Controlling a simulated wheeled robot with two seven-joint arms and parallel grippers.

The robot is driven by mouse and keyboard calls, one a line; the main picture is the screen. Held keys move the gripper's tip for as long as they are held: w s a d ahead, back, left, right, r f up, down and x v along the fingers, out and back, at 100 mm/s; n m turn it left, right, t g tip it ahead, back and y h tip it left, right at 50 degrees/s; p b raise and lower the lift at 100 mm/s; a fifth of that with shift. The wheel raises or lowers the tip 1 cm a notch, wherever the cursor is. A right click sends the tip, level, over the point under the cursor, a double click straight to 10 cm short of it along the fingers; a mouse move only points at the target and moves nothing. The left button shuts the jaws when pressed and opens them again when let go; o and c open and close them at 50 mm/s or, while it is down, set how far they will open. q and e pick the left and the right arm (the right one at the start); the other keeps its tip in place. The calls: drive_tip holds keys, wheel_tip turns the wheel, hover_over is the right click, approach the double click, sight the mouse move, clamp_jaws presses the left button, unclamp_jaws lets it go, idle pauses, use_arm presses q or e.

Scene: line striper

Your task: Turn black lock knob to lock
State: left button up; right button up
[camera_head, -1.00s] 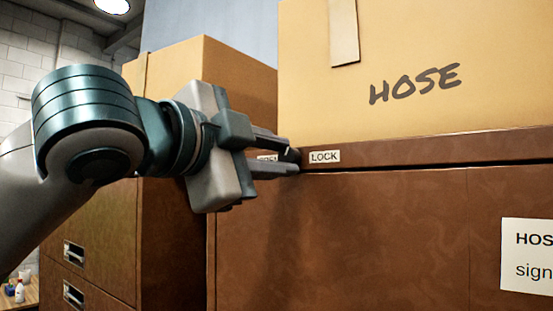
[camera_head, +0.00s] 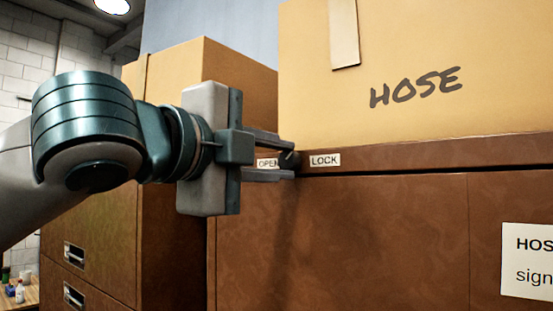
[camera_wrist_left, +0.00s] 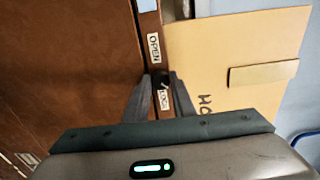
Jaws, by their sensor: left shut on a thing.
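The small black lock knob (camera_head: 289,159) sits on the brown cabinet's top rail, between a white OPEN label (camera_head: 267,163) on its left and a white LOCK label (camera_head: 325,160) on its right. My left gripper (camera_head: 291,157) reaches in from the left, its fingers shut on the knob, one above and one below. In the left wrist view the knob (camera_wrist_left: 160,81) shows between the two fingertips, with the OPEN label (camera_wrist_left: 153,47) beyond and the LOCK label (camera_wrist_left: 166,100) nearer. The fingers partly hide the knob. My right gripper is not in view.
A cardboard box marked HOSE (camera_head: 420,60) stands on the brown cabinet (camera_head: 380,240), just above the rail. Another box (camera_head: 237,65) stands behind my left gripper on a drawer cabinet (camera_head: 110,235). Space in front of the cabinet face is clear.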

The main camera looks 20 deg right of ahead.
use_arm(q)
drive_tip(key=o, duration=1.1)
drive_tip(key=shift+c, duration=0.2)
drive_tip(key=shift+a, duration=0.1)
drive_tip(key=shift+s+a+f+b, duration=0.1)
drive_tip(key=shift+s+a+b, duration=0.3)
drive_tip(key=shift+a+b, duration=0.05)
drive_tip(key=b+v, duration=0.5)
drive_tip(key=v, duration=1.1)
drive_tip(key=shift+b, duration=0.35)
